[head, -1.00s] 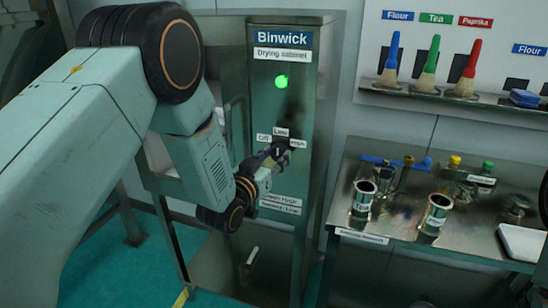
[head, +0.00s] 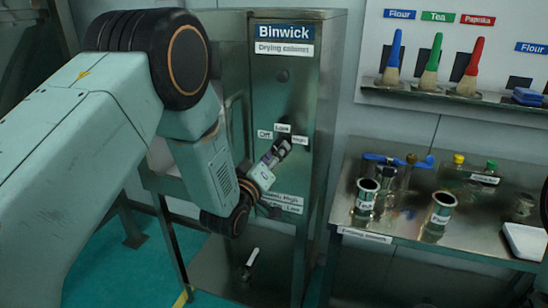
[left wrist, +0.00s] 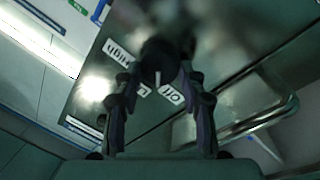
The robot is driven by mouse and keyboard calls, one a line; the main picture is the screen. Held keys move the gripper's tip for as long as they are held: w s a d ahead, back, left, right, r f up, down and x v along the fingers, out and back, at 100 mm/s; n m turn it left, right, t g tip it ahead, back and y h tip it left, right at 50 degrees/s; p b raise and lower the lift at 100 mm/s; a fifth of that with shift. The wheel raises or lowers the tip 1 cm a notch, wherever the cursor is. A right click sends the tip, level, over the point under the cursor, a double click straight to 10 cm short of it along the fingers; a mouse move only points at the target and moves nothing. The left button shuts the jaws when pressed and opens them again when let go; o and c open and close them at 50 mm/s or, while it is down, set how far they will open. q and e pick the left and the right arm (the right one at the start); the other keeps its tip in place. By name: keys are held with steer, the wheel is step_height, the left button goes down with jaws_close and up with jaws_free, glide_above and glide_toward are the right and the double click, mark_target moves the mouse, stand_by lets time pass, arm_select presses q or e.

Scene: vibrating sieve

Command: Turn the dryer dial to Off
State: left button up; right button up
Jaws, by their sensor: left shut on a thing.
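The drying cabinet (head: 270,190), marked Binwick, stands in the centre of the head view. Off, Low and High labels surround its dial. The left wrist view shows the dark dial (left wrist: 158,62) with a white pointer mark, near the Off label (left wrist: 172,93); its exact setting is hard to tell. My left gripper (head: 282,147) is shut on the dial and hides most of it in the head view. Its two fingers also flank the dial in the left wrist view (left wrist: 160,80). The cabinet's round lamp (head: 283,76) is dark.
A steel table (head: 400,225) with metal cups, a blue-handled valve and a white tray (head: 525,241) stands to the right.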

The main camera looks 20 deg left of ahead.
arm_select(q)
steer(key=shift+d+n+y, duration=0.15)
steer(key=shift+n+y, duration=0.15)
steer(key=shift+n, duration=2)
steer(key=shift+b, duration=0.3)
steer(key=o, duration=0.8)
steer(key=shift+c, duration=0.2)
steer(key=o, duration=0.4)
steer(key=shift+w+d+f, duration=0.1)
steer(key=shift+w+f, duration=0.1)
steer(key=shift+w, duration=0.1)
steer(key=shift+s+a+r, duration=0.1)
steer(key=shift+s+a, duration=0.1)
steer(key=shift+s, duration=0.2)
steer(key=s, duration=0.3)
steer(key=s+f, duration=0.1)
steer(key=s, duration=0.3)
steer(key=s+a, duration=0.1)
steer(key=s, duration=0.3)
steer(key=shift+s+f, duration=0.2)
steer(key=shift+s, duration=0.05)
